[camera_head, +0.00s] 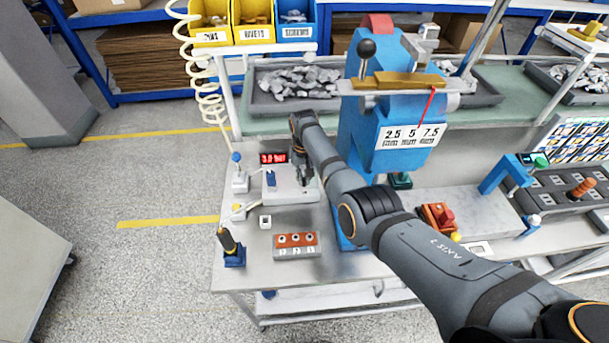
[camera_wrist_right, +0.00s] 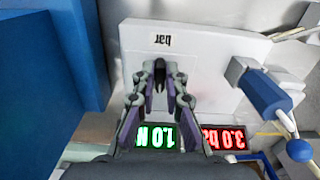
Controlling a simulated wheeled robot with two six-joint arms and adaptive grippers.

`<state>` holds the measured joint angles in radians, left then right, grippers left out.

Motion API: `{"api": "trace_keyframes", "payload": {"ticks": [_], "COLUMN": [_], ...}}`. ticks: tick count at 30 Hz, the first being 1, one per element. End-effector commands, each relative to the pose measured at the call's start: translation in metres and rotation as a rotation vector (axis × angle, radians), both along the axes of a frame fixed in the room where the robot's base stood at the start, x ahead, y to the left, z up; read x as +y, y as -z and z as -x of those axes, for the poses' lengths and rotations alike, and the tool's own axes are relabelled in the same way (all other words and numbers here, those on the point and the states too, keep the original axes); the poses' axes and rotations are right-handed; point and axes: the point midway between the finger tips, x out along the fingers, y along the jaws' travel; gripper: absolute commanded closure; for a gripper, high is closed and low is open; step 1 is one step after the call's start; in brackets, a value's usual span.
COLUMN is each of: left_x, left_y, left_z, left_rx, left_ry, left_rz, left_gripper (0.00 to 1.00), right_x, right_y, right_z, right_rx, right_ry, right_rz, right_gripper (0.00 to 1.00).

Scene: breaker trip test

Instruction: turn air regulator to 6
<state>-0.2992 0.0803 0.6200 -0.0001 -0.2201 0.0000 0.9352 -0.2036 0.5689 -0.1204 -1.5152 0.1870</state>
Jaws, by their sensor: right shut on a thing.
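The air regulator's white box (camera_head: 287,194) stands on the grey bench, left of the blue press. My right gripper (camera_head: 305,183) reaches down to the box's right part. In the wrist view the fingers (camera_wrist_right: 159,80) are closed together on a small dark knob, mostly hidden between them. A red display (camera_head: 272,158) behind the box shows 3.0 bar in the wrist view (camera_wrist_right: 223,142). My left gripper is not in view.
A green display (camera_wrist_right: 157,136) lies below the fingers in the wrist view. A blue fitting (camera_wrist_right: 265,92) is on the box's other side. The blue press (camera_head: 372,130) stands close to my right arm. A numbered three-button block (camera_head: 297,246) sits in front.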

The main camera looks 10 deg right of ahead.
Motion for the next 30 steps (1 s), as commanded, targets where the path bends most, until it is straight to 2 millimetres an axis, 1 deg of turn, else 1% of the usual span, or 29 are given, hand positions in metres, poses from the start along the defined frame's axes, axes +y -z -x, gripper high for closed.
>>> {"api": "trace_keyframes", "payload": {"ticks": [7,18,24,30], "left_x": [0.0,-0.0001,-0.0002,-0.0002], "left_y": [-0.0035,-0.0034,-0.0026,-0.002], "left_z": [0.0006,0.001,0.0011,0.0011], "left_rx": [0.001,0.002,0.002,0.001], "left_ry": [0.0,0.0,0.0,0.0], "left_rz": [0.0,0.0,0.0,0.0], "left_gripper": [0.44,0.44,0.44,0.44], "right_x": [0.0019,0.0039,0.0045,0.0049], "right_y": [-0.0012,-0.0005,-0.0004,-0.0007], "right_z": [-0.0009,-0.0018,-0.0024,-0.0031], "right_rx": [-0.002,-0.002,-0.002,-0.003], "right_ry": [0.231,0.565,0.705,0.799], "right_rz": [-0.001,-0.001,-0.001,-0.001], "right_gripper": [1.0,1.0,1.0,1.0]}}
